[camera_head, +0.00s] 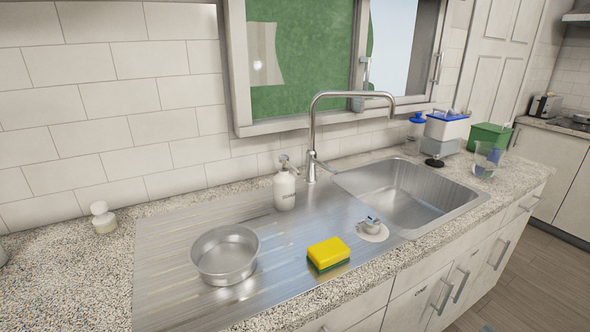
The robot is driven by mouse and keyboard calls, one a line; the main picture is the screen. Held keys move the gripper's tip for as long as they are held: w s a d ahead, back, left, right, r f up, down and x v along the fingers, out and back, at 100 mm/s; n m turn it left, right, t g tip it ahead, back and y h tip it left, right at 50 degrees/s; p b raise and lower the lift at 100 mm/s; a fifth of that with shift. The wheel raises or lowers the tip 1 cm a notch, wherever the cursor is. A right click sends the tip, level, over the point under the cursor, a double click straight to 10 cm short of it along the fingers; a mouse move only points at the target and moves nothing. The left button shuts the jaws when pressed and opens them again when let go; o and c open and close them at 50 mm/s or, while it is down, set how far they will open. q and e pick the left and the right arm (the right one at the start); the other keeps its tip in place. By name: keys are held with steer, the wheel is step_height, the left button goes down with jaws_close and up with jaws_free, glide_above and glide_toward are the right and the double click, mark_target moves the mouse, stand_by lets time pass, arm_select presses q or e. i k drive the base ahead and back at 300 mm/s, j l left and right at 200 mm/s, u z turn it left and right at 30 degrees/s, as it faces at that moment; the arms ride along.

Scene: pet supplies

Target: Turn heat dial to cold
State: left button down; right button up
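A small silver knob (371,221) on a round pale base sits at the front edge of the sink, between the drainboard and the basin. It looks like the heat dial, but its markings and setting are too small to read. A tall curved metal faucet (312,135) stands behind the drainboard, its spout reaching right over the basin. Neither of my grippers is in view, and nothing touches the knob.
A yellow and green sponge (328,254) lies left of the knob. A round metal bowl (226,257) and a white soap bottle (284,187) stand on the drainboard. The sink basin (405,195) is empty. A glass (486,160) and containers stand at the right back.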

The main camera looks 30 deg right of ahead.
mark_target(371, 224)
steer(key=z, duration=1.4)
steer(key=l, duration=0.6)
steer(key=i+l+z, duration=0.1)
steer(key=l, duration=0.45)
steer(key=l+z, duration=0.1)
steer(key=l, duration=0.5)
steer(key=i, duration=0.05)
